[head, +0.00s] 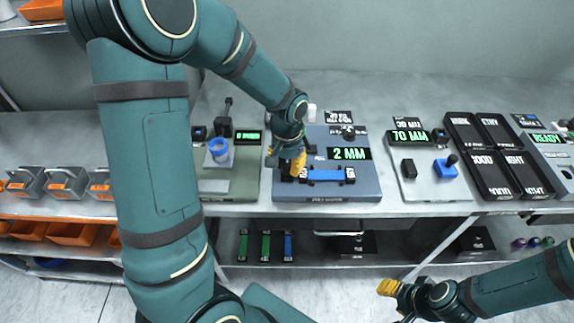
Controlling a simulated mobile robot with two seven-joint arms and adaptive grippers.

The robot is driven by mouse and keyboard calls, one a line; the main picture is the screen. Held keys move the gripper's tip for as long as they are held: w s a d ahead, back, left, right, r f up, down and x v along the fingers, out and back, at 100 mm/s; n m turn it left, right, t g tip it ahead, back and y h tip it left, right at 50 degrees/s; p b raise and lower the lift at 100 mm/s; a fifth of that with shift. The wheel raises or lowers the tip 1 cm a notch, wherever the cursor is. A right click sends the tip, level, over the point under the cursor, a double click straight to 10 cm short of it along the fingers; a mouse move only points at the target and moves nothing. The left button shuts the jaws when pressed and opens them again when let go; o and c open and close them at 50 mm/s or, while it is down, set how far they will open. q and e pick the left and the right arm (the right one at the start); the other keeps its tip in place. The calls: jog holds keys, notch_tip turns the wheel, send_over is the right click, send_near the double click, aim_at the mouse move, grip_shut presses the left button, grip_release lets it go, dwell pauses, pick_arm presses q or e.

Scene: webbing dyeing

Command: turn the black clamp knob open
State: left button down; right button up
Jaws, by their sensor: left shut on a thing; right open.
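My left gripper (293,167) is over the left part of the blue-grey station (325,192) whose display reads 2 MM. Its yellow fingers are shut on what looks like the black clamp knob, at the left end of a blue webbing strip (326,175). The fingers and wrist hide most of the knob, so its turn angle cannot be told. The strip lies flat, with a black piece (350,175) at its right end. My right gripper (389,288) is open and empty, low in front of the bench at the lower right.
A green station with a blue cup (218,147) stands left of the blue-grey one. The 70 MM station (428,188) stands right of it, then black labelled trays (497,160). Green and blue strips (265,246) lie on the lower shelf.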

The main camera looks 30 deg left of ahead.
aim_at(287, 164)
pick_arm(q)
jog(key=shift+n, duration=0.5)
jog(key=c, duration=0.6)
grip_release()
notch_tip(287, 164, up, 12)
jog(key=shift+f, duration=0.1)
dwell(0.5)
